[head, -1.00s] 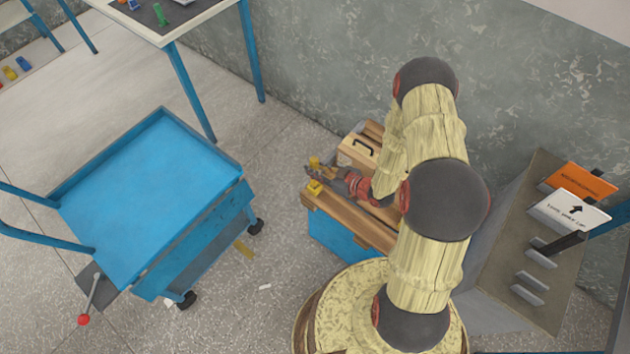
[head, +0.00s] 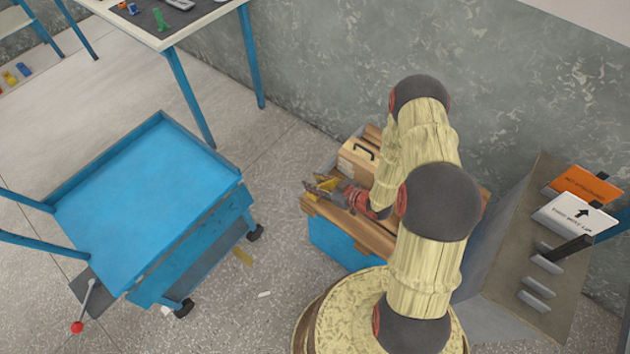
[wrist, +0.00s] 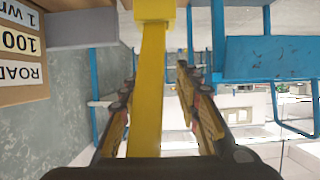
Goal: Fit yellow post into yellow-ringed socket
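The yellow post (wrist: 150,85) shows in the wrist view as a long bar with a wider block at its top end. It stands between the fingers of my gripper (wrist: 158,72), close to the left finger, with a visible gap to the right finger. In the head view my gripper (head: 322,187) is at the left end of the wooden-topped blue box, its fingers spread around some yellow. My fingers hide much of the post there. I cannot make out a yellow-ringed socket in either view.
A wooden case (head: 357,158) with a black handle stands behind my gripper on the blue box (head: 335,243). An empty blue cart (head: 140,205) is at left. A table (head: 150,38) with small coloured pieces stands at the back. A slanted grey panel (head: 520,250) is at right.

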